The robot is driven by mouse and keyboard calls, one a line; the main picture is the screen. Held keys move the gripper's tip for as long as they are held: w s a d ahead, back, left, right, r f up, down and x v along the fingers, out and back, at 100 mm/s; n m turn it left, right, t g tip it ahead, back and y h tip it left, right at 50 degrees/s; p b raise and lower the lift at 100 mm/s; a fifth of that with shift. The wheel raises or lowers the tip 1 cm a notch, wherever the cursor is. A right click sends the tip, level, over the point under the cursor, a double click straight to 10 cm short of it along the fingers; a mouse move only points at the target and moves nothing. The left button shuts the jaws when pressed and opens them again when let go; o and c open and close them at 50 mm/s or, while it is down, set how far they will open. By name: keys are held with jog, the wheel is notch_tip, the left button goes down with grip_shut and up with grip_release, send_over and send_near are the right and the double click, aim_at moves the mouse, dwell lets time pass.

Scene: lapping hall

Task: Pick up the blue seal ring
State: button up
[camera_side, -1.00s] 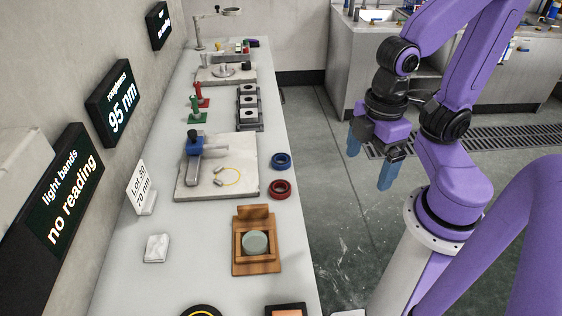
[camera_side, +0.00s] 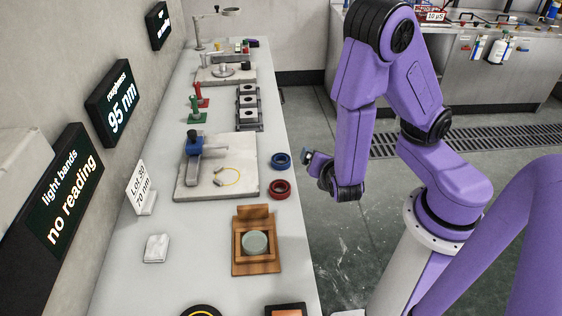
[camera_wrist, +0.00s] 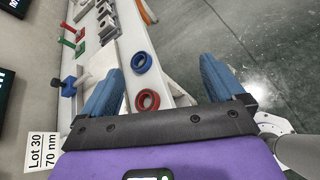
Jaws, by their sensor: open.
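The blue seal ring (camera_side: 281,160) lies flat on the bench near its right edge, beside the stone plate and just behind a dark red ring (camera_side: 280,189). In the wrist view the blue ring (camera_wrist: 141,62) shows between my two fingers, closer to the left one, with the red ring (camera_wrist: 147,100) below it. My gripper (camera_wrist: 165,85) has blue fingers spread wide apart with nothing between them. In the side view my gripper (camera_side: 306,157) is just off the bench's right edge, to the right of the blue ring and apart from it; its fingers are mostly hidden there.
A stone plate (camera_side: 218,191) with a blue-topped gauge stands left of the rings. A wooden box (camera_side: 257,266) holding a grey-green disc is in front. Dark blocks (camera_side: 249,108) with round holes, and green and red stands, are behind.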

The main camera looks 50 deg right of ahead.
notch_tip(320, 180, down, 7)
jog(key=w+a+n+t+y, duration=0.1)
jog(key=w+n+t+y, duration=0.25)
jog(key=n, duration=0.45)
send_near(278, 157)
jog(key=shift+w+f+n+t, duration=0.3)
jog(key=shift+f+n+t, duration=0.1)
jog(key=shift+f, duration=0.25)
jog(key=shift+d+r+x, duration=0.1)
jog(key=shift+d+x, duration=0.05)
jog(key=shift+x, duration=1.2)
jog(key=shift+d+r+x, duration=0.1)
jog(key=shift+x, duration=1.2)
jog(key=c, duration=1.2)
